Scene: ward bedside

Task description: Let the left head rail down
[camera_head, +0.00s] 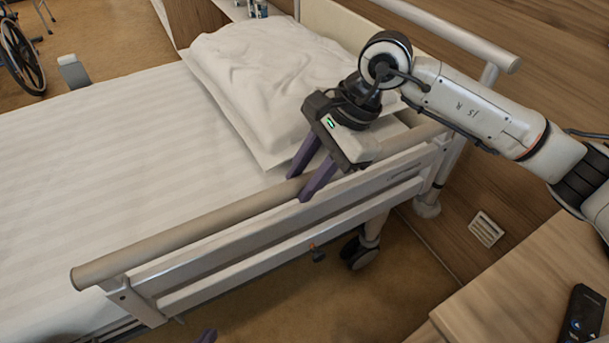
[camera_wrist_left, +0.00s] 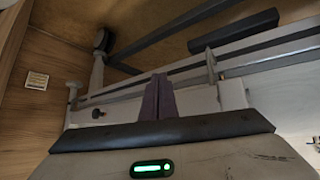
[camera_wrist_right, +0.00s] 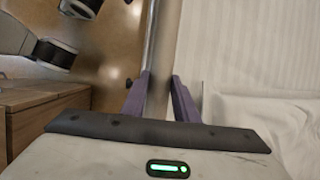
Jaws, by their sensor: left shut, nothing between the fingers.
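The head rail (camera_head: 230,212) on the near side of the bed is up, its top bar running above the mattress edge. A small dark knob with orange (camera_head: 317,253) sits under its lower bar; in the left wrist view the knob (camera_wrist_left: 98,113) shows left of the fingers, apart from them. My right gripper (camera_head: 298,188) is open, its fingers either side of the top bar (camera_wrist_right: 165,50); whether they touch it I cannot tell.
A pillow (camera_head: 265,80) lies on the mattress (camera_head: 110,160) behind the right gripper. A wooden cabinet (camera_head: 520,270) with a dark handset (camera_head: 583,318) stands at the right. A bed caster (camera_head: 360,252) is below the rail. Floor between rail and cabinet is clear.

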